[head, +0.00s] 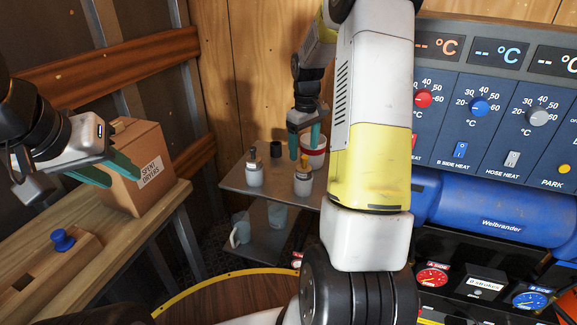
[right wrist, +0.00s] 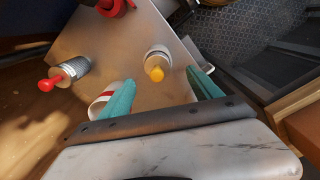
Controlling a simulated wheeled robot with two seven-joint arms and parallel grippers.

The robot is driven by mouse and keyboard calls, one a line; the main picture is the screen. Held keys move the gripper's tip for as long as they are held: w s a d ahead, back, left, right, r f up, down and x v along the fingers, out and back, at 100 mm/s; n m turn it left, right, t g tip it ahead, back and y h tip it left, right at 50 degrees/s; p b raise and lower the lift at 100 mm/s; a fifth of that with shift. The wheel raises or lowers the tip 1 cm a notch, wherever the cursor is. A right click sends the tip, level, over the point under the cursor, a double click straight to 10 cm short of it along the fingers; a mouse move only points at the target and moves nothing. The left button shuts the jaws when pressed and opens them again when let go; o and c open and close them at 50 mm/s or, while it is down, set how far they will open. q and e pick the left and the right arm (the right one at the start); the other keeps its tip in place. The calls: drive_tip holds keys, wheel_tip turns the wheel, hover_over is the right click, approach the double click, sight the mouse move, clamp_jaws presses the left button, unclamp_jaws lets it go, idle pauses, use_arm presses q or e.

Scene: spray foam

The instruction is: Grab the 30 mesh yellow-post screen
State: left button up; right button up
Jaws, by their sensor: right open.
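The yellow-post screen (head: 303,186) is a small pale cylinder standing on the grey metal shelf (head: 238,180). In the right wrist view its yellow post (right wrist: 157,74) points toward the camera, between and beyond the fingertips. My right gripper (head: 304,142) is open and empty, above the shelf and apart from the screen; its teal fingers also show in the right wrist view (right wrist: 161,80). My left gripper (head: 122,180) is open and empty in front of a cardboard box. Any mesh marking is too small to read.
A similar cylinder with a red post (right wrist: 70,72) lies in the right wrist view's left. Mugs (head: 241,228) are below. A control panel (head: 470,100) is right.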

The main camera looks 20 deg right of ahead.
sight(304, 167)
drive_tip(key=f, duration=0.8)
drive_tip(key=shift+w+d+f, duration=0.2)
drive_tip(key=shift+w+f, duration=0.1)
drive_tip(key=c, duration=1.5)
